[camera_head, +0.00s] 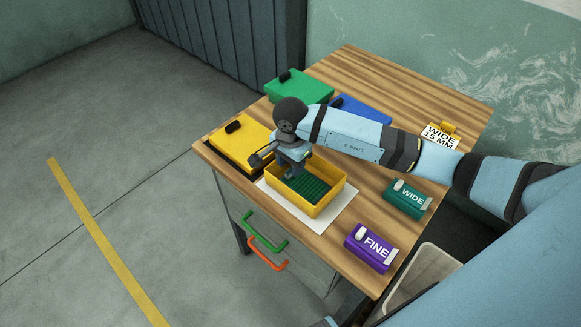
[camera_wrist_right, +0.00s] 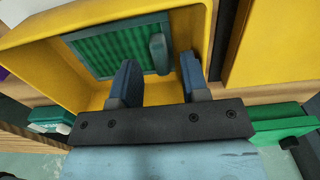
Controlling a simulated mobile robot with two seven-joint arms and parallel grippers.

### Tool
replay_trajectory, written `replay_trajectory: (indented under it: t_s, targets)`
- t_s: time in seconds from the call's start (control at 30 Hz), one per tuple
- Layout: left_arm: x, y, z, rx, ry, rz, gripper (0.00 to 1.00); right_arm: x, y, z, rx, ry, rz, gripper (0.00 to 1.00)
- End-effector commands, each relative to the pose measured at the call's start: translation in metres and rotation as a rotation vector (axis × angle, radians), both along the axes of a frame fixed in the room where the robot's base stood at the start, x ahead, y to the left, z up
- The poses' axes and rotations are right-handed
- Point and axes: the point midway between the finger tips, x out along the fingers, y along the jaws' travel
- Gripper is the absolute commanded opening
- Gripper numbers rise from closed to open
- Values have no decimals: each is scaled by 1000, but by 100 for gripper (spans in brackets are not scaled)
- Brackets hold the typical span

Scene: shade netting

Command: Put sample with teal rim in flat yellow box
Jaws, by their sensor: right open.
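An open yellow box (camera_head: 331,200) stands on a white sheet at the table's front. A dark green ribbed sample (camera_head: 312,186) lies inside it. The right wrist view shows the sample (camera_wrist_right: 110,50) with a teal rim and a raised teal tab (camera_wrist_right: 158,53), inside the yellow box (camera_wrist_right: 40,62). My right gripper (camera_head: 291,171) is over the box's left part, pointing down. In the wrist view its fingers (camera_wrist_right: 157,68) are apart, with the tab showing between and beyond them; contact cannot be told. A flat yellow box (camera_head: 240,143) with a black knob is left of the open box, its top closed.
Flat green (camera_head: 300,88) and blue (camera_head: 364,109) boxes are at the back. A teal "WIDE" block (camera_head: 405,199), a purple "FINE" block (camera_head: 371,249) and a "WIDE 15 MM" card (camera_head: 440,137) are at right. Drawers with green (camera_head: 264,236) and orange handles are below the tabletop.

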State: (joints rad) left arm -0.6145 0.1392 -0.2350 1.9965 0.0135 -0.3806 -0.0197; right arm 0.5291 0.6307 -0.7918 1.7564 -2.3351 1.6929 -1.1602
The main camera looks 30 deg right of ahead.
Motion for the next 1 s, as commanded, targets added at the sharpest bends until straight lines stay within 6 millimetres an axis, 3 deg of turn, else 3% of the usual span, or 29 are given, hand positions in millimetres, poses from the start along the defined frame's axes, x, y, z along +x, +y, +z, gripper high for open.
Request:
replay_trajectory:
  t_s: [0.2,0.43,0.6,1.0]
  targets:
    - [-1,0,-8,-2,9,2,43,1,0,49,-1,-6,2,42]
    - [1,-1,-8,-7,6,5,43,1,0,87,0,-3,1,42]
    - [2,-1,-6,-10,4,6,43,0,0,99,0,1,0,42]
    - [1,-1,-7,-9,8,6,43,0,0,100,0,1,0,42]
